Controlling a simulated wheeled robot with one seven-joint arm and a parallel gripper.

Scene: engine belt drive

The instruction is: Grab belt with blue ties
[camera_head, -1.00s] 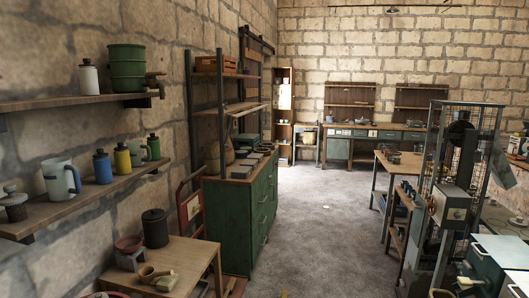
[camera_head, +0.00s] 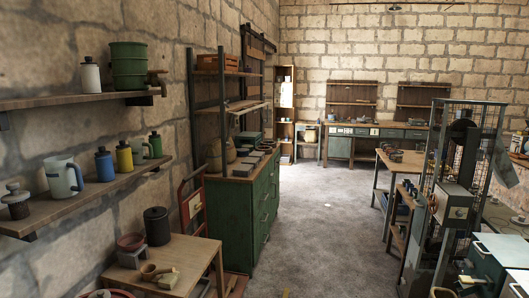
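I cannot make out a belt with blue ties in the head view. My gripper is not in this view, so its state and what it may hold are hidden. A caged machine with dark wheels (camera_head: 462,133) stands at the right; whether a belt runs on it is too small to tell.
A green cabinet (camera_head: 240,222) stands left of centre, with a wooden table (camera_head: 195,256) in front. Wall shelves (camera_head: 75,207) hold cans and jugs. A workbench (camera_head: 400,160) stands right of centre, another bench (camera_head: 365,128) at the back. The grey floor (camera_head: 318,225) between is clear.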

